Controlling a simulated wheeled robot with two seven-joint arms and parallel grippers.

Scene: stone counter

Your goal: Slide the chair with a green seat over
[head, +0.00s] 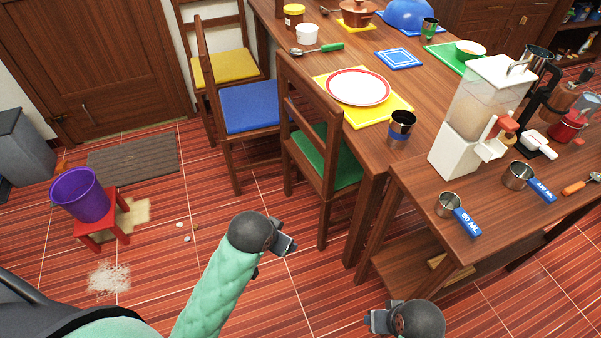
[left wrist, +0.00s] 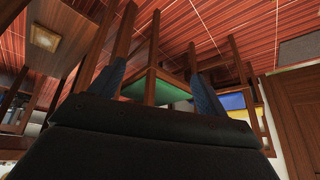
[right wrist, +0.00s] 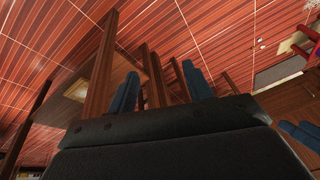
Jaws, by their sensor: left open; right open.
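The chair with a green seat (head: 345,166) stands at the near side of the dining table, its backrest on the left and its seat partly under the tabletop. Its green seat also shows upside down in the left wrist view (left wrist: 155,89), between the blue fingers. My left gripper (head: 288,242) is open and empty, in front of the chair and apart from it. My right gripper (head: 372,321) is open and empty at the bottom of the head view, lower right of the chair and near the side table. Its blue fingers are spread in the right wrist view (right wrist: 162,85).
Chairs with a blue seat (head: 249,106) and a yellow seat (head: 228,66) stand beyond the green one. A red stool (head: 103,226) with a purple bucket (head: 80,196) is at left. The side table (head: 412,190) stands at right. Floor left of the chair is mostly clear.

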